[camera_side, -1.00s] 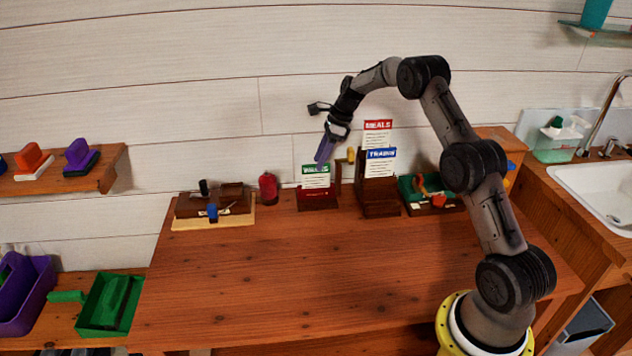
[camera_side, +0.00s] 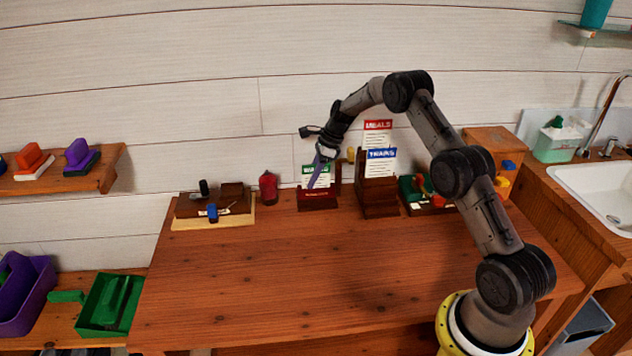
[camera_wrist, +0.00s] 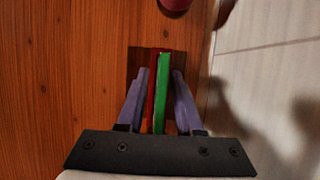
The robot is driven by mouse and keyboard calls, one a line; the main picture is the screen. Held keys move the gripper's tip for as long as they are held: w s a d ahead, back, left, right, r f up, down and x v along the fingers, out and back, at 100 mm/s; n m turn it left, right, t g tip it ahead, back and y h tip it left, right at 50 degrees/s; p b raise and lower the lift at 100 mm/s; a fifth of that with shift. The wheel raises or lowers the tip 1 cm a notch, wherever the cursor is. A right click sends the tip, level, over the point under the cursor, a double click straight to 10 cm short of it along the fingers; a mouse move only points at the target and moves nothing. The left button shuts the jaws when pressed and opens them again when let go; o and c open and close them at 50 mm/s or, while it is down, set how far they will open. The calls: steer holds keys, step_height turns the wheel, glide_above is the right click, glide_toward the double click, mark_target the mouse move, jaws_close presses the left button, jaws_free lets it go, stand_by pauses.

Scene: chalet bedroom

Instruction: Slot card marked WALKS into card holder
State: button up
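The green-headed WALKS card (camera_side: 322,182) stands upright in a small dark-red stand (camera_side: 318,204) at the back of the table. The wooden card holder (camera_side: 380,209) is just right of it, bearing the red-headed MEALS card (camera_side: 377,128) and, in front and lower, the blue-headed TRAINS card (camera_side: 381,165). My gripper (camera_side: 314,178) is down at the WALKS card and partly hides it. In the wrist view my gripper's purple fingers (camera_wrist: 159,72) are open, one on each side of the green edge of the card (camera_wrist: 163,90) and a red strip beside it, with gaps showing.
A red canister (camera_side: 268,188) stands left of the small stand. Farther left is a wooden desk tray (camera_side: 240,222). A green container with mixed items (camera_side: 407,190) sits right of the card holder. The front of the table (camera_side: 300,280) is clear; the white wall is close behind.

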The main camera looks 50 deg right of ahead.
jaws_close()
stand_by(1.2)
